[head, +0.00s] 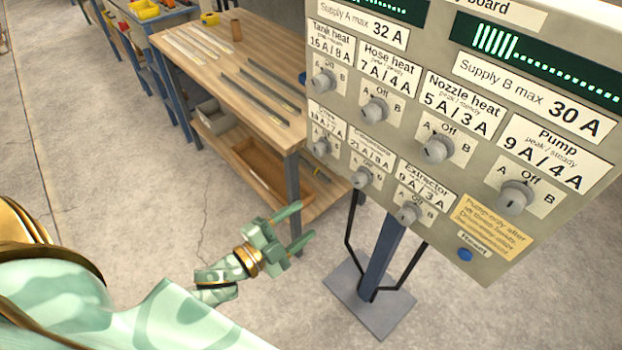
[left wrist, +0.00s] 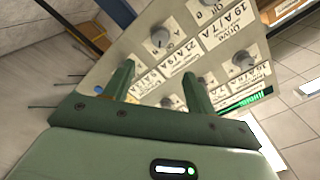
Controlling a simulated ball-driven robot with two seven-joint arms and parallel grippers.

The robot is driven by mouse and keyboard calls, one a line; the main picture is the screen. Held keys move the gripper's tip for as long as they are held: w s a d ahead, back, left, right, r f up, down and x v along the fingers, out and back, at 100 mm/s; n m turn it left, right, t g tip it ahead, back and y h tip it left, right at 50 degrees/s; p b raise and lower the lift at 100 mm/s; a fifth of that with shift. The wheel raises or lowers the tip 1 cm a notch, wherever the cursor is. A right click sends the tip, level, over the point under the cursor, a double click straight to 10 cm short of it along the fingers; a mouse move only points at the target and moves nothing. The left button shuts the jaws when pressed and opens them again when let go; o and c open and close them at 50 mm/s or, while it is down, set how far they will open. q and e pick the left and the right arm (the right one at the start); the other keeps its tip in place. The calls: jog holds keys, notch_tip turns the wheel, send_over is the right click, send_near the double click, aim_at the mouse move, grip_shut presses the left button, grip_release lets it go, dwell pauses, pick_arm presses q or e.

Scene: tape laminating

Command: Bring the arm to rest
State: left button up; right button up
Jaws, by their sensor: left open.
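My left gripper (head: 296,226) is at the lower middle of the head view, in front of and below-left of the control board (head: 400,150). Its two green fingers are apart with nothing between them. In the left wrist view the open fingers (left wrist: 160,85) point toward the board's face (left wrist: 135,45), with a gap between. The board carries two rows of grey knobs, such as the Pump knob (head: 515,197), two green bar displays and a blue reset button (head: 465,255). My right gripper is out of view.
The board stands on a blue post (head: 382,258) with a flat base plate (head: 368,300). A wooden workbench (head: 215,90) with strips and rods on top is behind and left of it. Open concrete floor (head: 100,170) lies at the left.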

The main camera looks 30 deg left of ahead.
pick_arm(q)
jog(key=s+a+f+n+g+y, duration=0.2)
jog(key=s+f+n+g, duration=0.15)
jog(key=f, duration=0.55)
jog(key=s+a+f+n+g+y, duration=0.25)
jog(key=s+f, duration=0.25)
jog(key=f, duration=0.5)
jog(key=s+a+f+n+g+y, duration=0.1)
jog(key=s+a+f+n+g, duration=0.1)
jog(key=s+f, duration=0.5)
jog(key=s+d+f+n+g, duration=0.1)
jog(key=s+f+g, duration=0.3)
jog(key=s+f, duration=0.3)
jog(key=s+d+f+n+g, duration=0.1)
jog(key=s+f+n+g, duration=0.1)
jog(key=s+f, duration=0.6)
jog(key=s+g+y, duration=0.1)
jog(key=s, duration=0.3)
jog(key=shift+s+d+g, duration=0.2)
jog(key=shift+d+g, duration=0.05)
jog(key=shift+g, duration=0.15)
